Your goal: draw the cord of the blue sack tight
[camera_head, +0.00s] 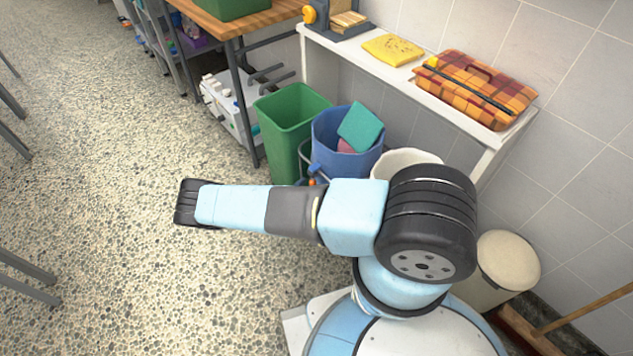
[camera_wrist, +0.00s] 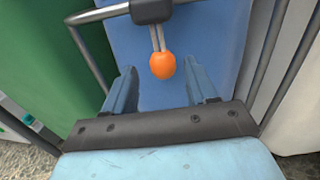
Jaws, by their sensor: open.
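The blue sack (camera_head: 328,130) stands open behind my arm in the head view, with a teal cloth (camera_head: 360,127) and a pink one in it. In the wrist view the sack (camera_wrist: 130,45) fills the middle. A dark cord lock (camera_wrist: 151,11) sits at its front, and two pale cord strands (camera_wrist: 157,38) hang from it to an orange bead (camera_wrist: 162,66). My gripper (camera_wrist: 160,84) is open, its two blue fingers on either side below the bead. The bead appears between the fingertips, apart from both. My arm hides the gripper in the head view.
A metal frame (camera_wrist: 99,14) runs around the sack. A green bin (camera_head: 287,118) stands left of it and a white container (camera_head: 405,158) right. A shelf with a yellow cloth (camera_head: 393,50) and plaid bag (camera_head: 478,88) is behind.

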